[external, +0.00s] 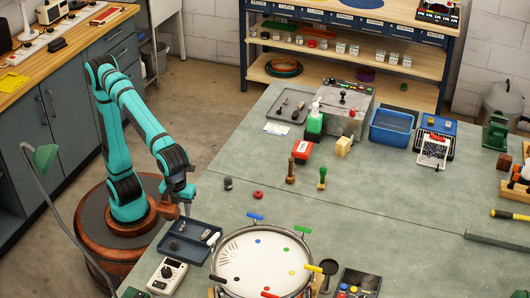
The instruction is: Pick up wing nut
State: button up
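My gripper (187,210) points down just above the far edge of a dark tray (205,256) at the left edge of the bench. It is small and dark here, and I cannot tell whether its fingers are open or shut. Several small parts lie in the tray, among them a dark piece (174,245) and light metal pieces at its right. I cannot tell which of these, if any, is the wing nut. No wing nut can be made out clearly elsewhere on the bench.
A drum (262,262) with coloured keys stands right of the tray. A meter box (167,276) is in front of it. A red ring (258,195) and a dark knob (228,183) stand behind.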

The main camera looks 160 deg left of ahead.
aim_at(183, 224)
jog(key=shift+s+f, duration=0.15)
jog(key=shift+f, duration=3.1)
grip_shut()
